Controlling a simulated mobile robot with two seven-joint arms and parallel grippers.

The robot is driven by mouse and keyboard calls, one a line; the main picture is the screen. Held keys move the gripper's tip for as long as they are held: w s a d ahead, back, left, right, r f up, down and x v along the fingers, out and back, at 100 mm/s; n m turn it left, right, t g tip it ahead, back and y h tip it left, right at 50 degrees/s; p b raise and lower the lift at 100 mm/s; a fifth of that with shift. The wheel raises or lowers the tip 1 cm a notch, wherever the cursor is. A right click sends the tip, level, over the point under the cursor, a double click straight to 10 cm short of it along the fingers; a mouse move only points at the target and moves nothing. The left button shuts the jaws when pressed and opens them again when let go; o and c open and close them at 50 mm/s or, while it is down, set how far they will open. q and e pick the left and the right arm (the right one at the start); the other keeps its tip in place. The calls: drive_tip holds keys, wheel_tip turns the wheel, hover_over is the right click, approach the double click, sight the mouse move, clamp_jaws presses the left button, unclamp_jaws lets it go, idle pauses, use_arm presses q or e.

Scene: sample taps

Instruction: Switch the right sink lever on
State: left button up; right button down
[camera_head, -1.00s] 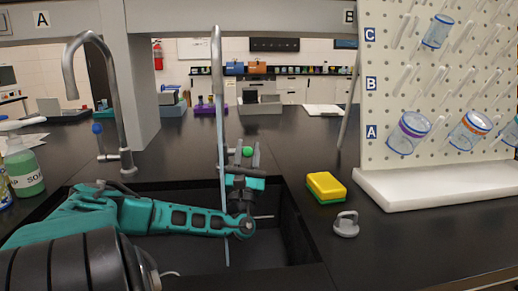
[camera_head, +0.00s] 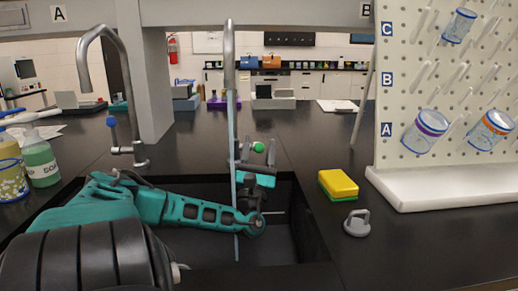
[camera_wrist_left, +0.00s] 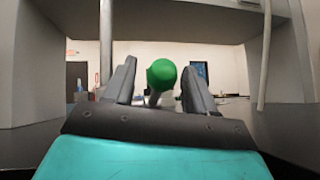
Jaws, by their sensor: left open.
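The right tap (camera_head: 230,60) stands at the sink in the head view, and a thin bluish stream of water runs from its spout into the dark sink. Its lever ends in a green ball (camera_head: 259,147), just right of the stream. My left gripper (camera_head: 258,153) reaches over the sink from the left, with its fingers up around the lever. In the left wrist view the green ball (camera_wrist_left: 162,74) sits between my two open fingers (camera_wrist_left: 158,82), with gaps visible on both sides. My right gripper is not in view.
A left tap (camera_head: 119,85) with a blue-tipped lever (camera_head: 111,121) stands left of the sink. Soap bottles (camera_head: 40,160) are at far left. A yellow sponge (camera_head: 338,184), a grey handled piece (camera_head: 356,224) and a pegboard rack (camera_head: 440,185) stand to the right.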

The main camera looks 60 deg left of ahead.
use_arm(q)
drive_tip(key=v, duration=1.2)
drive_tip(key=shift+p, duration=0.35)
